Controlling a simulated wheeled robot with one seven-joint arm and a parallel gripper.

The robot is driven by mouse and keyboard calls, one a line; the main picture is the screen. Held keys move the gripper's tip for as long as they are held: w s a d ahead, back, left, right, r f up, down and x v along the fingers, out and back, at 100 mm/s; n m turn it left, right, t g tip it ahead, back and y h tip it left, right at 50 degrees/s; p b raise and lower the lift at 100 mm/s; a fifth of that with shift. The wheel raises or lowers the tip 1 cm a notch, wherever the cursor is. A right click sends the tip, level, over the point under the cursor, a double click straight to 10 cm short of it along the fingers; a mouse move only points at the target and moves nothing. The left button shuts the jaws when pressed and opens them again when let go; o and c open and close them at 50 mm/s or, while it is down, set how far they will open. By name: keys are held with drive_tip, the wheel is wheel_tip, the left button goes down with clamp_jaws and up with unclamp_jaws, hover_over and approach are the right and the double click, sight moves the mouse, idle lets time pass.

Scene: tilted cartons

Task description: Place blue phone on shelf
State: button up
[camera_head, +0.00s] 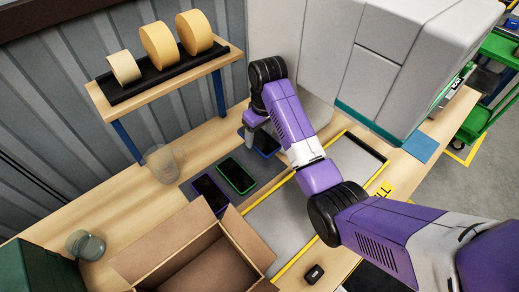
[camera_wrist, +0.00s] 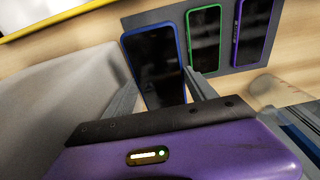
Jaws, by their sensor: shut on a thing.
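The blue phone (camera_head: 266,144), dark-screened with a blue rim, is at the right end of the grey mat, partly hidden by my arm. In the wrist view the blue phone (camera_wrist: 155,55) lies between the two fingers of my gripper (camera_wrist: 164,84). My gripper (camera_head: 250,122) is shut on it, pointing down. I cannot tell whether the phone still touches the mat. The wooden shelf (camera_head: 170,91) stands on blue legs at the back left, above the table, and carries a black tray with tape rolls.
A green phone (camera_head: 237,175) and a purple phone (camera_head: 210,194) lie on the grey mat (camera_head: 259,172). A clear cup (camera_head: 161,164) stands left of them, beneath the shelf. An open carton (camera_head: 185,247) is in front. A large white machine (camera_head: 385,60) stands close behind my arm.

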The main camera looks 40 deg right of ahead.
sight(259, 138)
wheel_tip(259, 138, up, 7)
drive_tip(key=shift+r+p, duration=0.2)
drive_tip(key=shift+p, duration=0.65)
drive_tip(key=shift+r+p, duration=0.85)
drive_tip(key=shift+p, duration=0.1)
